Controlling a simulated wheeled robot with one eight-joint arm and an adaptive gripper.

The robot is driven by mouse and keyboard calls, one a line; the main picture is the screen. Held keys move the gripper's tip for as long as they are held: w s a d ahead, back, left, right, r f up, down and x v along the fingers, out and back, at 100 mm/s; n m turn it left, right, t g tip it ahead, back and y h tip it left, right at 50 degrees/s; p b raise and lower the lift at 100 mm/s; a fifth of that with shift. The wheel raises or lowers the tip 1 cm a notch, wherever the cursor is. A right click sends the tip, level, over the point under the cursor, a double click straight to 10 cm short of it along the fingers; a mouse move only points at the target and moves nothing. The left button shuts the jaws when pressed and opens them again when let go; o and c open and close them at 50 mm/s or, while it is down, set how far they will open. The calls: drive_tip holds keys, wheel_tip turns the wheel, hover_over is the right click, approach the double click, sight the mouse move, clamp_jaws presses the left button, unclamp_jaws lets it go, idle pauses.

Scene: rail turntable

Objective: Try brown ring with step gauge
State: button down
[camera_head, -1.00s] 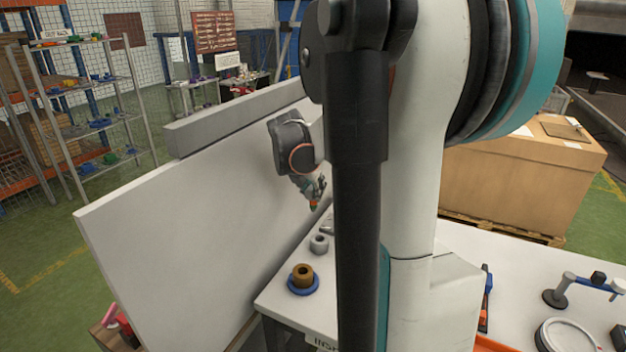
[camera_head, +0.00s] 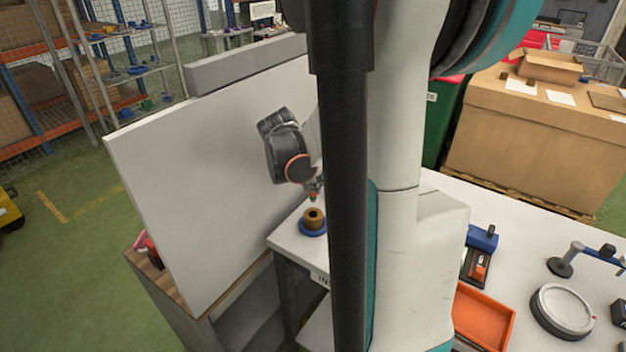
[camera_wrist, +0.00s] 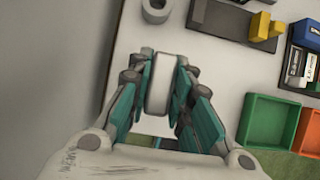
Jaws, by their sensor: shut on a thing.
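The brown ring (camera_head: 313,217) sits on a round blue base (camera_head: 313,230) at the near left corner of the white table in the head view. My gripper (camera_head: 314,184) is just above it, partly hidden by my arm. A small red and green tip (camera_head: 313,195) shows below the fingers, close over the ring; I cannot tell whether it touches. In the wrist view my gripper (camera_wrist: 163,60) is shut on a pale upright piece (camera_wrist: 159,88), which looks like the step gauge's handle. The brown ring is not visible in the wrist view.
A grey ring (camera_wrist: 155,9) and a dark block with yellow parts (camera_wrist: 262,22) lie ahead. Green (camera_wrist: 272,124) and orange (camera_head: 483,318) trays are to the right. A white panel (camera_head: 215,170) stands close left. A round plate (camera_head: 562,308) sits at far right.

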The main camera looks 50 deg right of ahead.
drive_tip(key=shift+f, duration=0.1)
drive_tip(key=shift+f+b, duration=1.55)
drive_tip(key=shift+f, duration=0.3)
drive_tip(key=shift+f+b, duration=2.15)
drive_tip(key=shift+f, duration=0.35)
idle(3.6)
